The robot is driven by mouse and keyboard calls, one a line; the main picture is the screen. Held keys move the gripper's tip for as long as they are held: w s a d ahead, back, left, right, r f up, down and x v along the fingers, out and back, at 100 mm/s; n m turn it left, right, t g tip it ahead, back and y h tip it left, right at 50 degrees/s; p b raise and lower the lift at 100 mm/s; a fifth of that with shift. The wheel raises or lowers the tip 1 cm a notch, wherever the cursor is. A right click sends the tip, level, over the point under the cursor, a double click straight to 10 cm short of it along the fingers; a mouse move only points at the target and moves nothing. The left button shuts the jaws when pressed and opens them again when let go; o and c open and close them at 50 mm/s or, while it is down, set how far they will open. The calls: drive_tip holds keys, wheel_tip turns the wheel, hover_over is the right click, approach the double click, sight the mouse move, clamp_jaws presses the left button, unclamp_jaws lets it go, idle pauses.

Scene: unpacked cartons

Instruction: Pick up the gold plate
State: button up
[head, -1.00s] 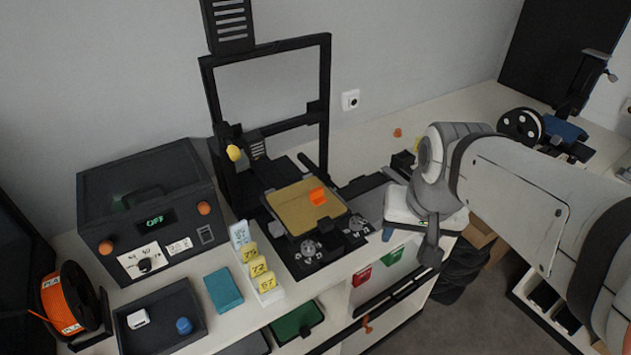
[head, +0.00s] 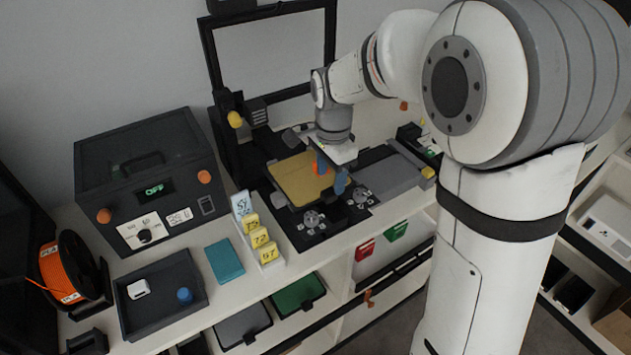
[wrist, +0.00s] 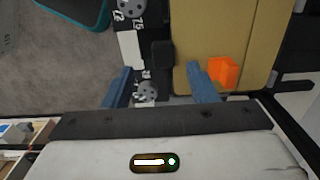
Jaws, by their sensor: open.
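The gold plate (head: 297,184) lies flat on the black 3D printer's bed, and it fills the upper right of the wrist view (wrist: 240,25). An orange block (wrist: 222,72) sits on the plate; in the head view it is partly hidden behind my gripper. My gripper (head: 331,172) is open and empty at the plate's right side, with blue fingers. In the wrist view my gripper (wrist: 160,86) has one finger over the plate beside the orange block and the other beyond the plate's edge. A dark tab (wrist: 162,53) shows between the fingers. I cannot tell the fingers' height above the plate.
The printer's black frame (head: 206,60) stands behind the plate. Two knobs (head: 312,219) are in front. A grey slab (head: 388,177) is right of the printer.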

sight(329, 192)
wheel_tip(329, 192, down, 5)
drive_tip(key=shift+w+r+p, duration=0.1)
drive_tip(key=shift+w+p, duration=0.05)
drive_tip(key=shift+p, duration=0.3)
drive_tip(key=shift+c, duration=0.5)
clamp_jaws()
